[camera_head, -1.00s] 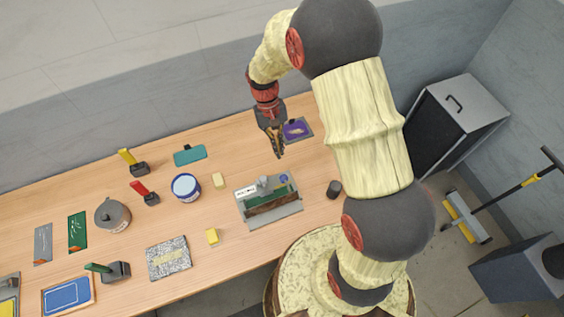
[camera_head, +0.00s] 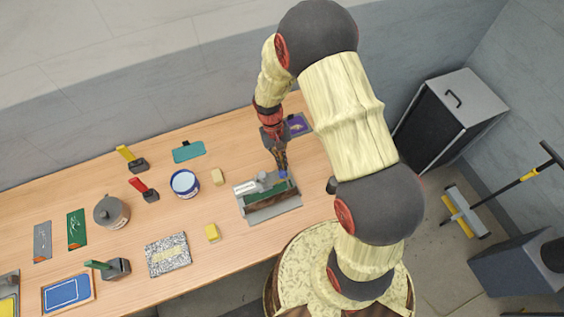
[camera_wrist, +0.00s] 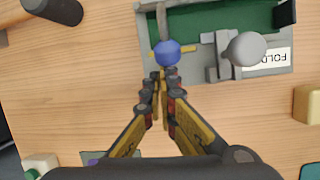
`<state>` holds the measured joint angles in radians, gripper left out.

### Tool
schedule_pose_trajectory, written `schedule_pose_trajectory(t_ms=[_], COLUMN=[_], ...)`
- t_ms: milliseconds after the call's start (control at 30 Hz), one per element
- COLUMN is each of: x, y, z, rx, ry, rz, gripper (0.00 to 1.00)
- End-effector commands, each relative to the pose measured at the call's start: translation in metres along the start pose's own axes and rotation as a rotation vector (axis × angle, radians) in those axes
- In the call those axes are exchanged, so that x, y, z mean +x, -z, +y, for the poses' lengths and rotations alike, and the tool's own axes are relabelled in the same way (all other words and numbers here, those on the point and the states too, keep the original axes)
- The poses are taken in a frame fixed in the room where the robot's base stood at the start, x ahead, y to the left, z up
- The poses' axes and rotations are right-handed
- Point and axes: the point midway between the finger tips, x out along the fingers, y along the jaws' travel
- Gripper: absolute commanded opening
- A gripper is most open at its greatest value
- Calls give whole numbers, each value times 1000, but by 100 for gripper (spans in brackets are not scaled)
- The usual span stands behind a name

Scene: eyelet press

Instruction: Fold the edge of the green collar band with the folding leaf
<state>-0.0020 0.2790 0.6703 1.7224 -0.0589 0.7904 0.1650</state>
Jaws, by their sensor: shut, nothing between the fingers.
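The folding device (camera_head: 270,214) is a grey tray on the table, with a label reading "FOLD..." in the wrist view (camera_wrist: 280,62). A green surface, apparently the collar band (camera_wrist: 205,22), lies in it and is partly hidden by its fittings. A blue round knob (camera_wrist: 167,52) stands on its edge beside a grey clamp-like part with a grey ball (camera_wrist: 247,48). Which part is the folding leaf is not clear. My gripper (camera_head: 283,169) is shut and empty, fingertips (camera_wrist: 161,78) pointing at the blue knob and very close to it; I cannot tell if they touch.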

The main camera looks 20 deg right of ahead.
Motion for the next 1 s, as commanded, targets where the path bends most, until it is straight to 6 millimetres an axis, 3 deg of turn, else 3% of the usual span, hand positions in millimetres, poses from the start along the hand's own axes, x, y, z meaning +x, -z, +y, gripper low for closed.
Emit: schedule_pose_trajectory(t_ms=[367, 767, 1000], x=[-15, -15, -36], y=[-19, -19, -22], z=[2, 2, 3], rx=[0, 0, 0], ry=[0, 0, 0], rz=[0, 0, 1], gripper=[0, 0, 0])
